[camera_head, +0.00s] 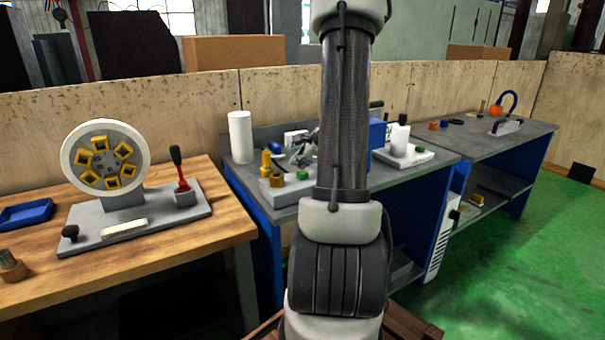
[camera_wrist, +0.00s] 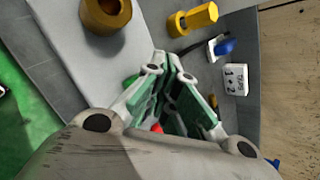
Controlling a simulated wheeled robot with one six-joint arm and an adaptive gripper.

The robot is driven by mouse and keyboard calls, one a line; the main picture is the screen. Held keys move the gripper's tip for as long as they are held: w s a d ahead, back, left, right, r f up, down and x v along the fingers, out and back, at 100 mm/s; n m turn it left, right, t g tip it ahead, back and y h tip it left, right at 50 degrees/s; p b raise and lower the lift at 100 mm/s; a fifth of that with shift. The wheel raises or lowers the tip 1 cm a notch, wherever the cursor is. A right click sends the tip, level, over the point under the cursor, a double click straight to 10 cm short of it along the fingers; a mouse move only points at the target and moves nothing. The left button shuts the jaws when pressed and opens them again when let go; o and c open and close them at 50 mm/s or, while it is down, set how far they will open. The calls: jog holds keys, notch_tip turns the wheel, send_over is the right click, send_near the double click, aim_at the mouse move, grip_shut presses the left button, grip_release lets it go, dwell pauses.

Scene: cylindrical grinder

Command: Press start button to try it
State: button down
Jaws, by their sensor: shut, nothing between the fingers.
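My gripper (camera_wrist: 166,72) shows in the wrist view with its two green-padded fingers together and nothing between them. It points down over a grey surface. A small green piece (camera_wrist: 130,80) shows just beside the left finger, and a small red piece (camera_wrist: 157,128) shows between the finger links; both are mostly hidden. I cannot tell which is the start button.
In the wrist view, a brown ring (camera_wrist: 105,14), a yellow hex-ended part (camera_wrist: 198,18), a blue-and-white item (camera_wrist: 222,47) and a white labelled box (camera_wrist: 236,79) lie near the gripper. A white cylinder (camera_head: 240,137) stands behind the middle bench's machine. A wheel fixture (camera_head: 105,157) stands left.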

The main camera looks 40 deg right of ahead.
jog(key=shift+f, duration=0.25)
jog(key=shift+f, duration=0.55)
dwell(0.7)
jog(key=shift+r, duration=1)
jog(key=shift+r, duration=2.5)
